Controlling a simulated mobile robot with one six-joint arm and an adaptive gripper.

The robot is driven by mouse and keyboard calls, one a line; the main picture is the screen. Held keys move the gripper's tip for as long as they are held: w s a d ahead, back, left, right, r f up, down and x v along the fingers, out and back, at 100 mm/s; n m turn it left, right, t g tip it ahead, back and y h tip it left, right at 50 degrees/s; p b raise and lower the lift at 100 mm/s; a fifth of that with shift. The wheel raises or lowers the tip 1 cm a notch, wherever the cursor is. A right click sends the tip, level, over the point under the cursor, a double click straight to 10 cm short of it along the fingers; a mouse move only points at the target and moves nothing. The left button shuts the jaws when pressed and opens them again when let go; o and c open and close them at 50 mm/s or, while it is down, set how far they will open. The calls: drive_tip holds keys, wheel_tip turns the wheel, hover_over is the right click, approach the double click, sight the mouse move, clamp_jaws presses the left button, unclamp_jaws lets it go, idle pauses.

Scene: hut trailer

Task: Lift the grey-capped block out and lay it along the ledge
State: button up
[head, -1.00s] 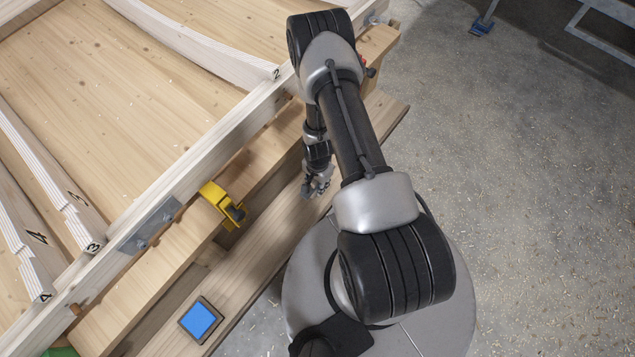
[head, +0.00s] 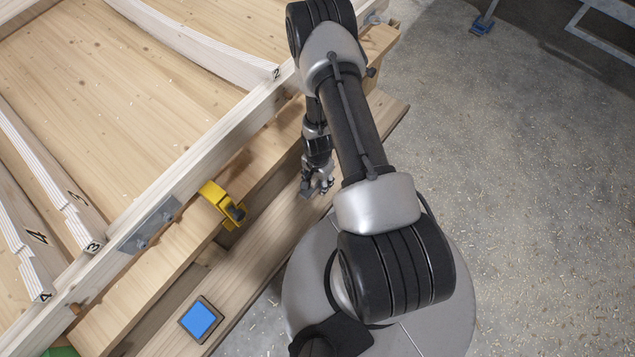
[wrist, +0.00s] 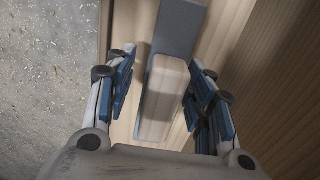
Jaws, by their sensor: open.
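In the wrist view, a pale wooden block (wrist: 164,88) lies between the two blue-padded fingers of my gripper (wrist: 160,85). A grey piece (wrist: 180,28) runs behind the block and shows along its left side; I cannot tell whether it is the block's cap. My gripper is open, with gaps between the fingers and the block. In the head view my gripper (head: 318,188) is over the wooden ledge (head: 262,262) along the bench front. The block cannot be made out there, where my arm and gripper cover part of the ledge.
A yellow clamp (head: 222,204) sits on the bench edge left of my gripper. A blue-topped square pad (head: 200,319) lies on the ledge nearer the bottom. Numbered curved wooden strips (head: 50,180) lie on the bench top. Much of the ledge between gripper and pad is bare.

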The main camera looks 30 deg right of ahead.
drive_tip(key=shift+r, duration=4.75)
drive_tip(key=shift+w+r, duration=0.15)
drive_tip(key=shift+r, duration=0.2)
drive_tip(key=w+a+r+n+t, duration=0.1)
drive_tip(key=r+n, duration=0.1)
drive_tip(key=r, duration=0.7)
drive_tip(key=w+a+r+n, duration=0.1)
drive_tip(key=a+r+n, duration=0.1)
drive_tip(key=r, duration=0.7)
drive_tip(key=w+a+r+n+t, duration=0.1)
drive_tip(key=r+n, duration=0.1)
drive_tip(key=r, duration=0.6)
drive_tip(key=s+a+r+n+t, duration=0.1)
drive_tip(key=s+a+r+n, duration=0.2)
drive_tip(key=s+r, duration=0.5)
drive_tip(key=s+a+r+n+t, duration=0.1)
drive_tip(key=s+a+r+n, duration=0.2)
drive_tip(key=s+r, duration=0.6)
drive_tip(key=shift+a+r+n+t, duration=0.15)
drive_tip(key=shift+a+n+t, duration=0.2)
drive_tip(key=shift+n, duration=0.65)
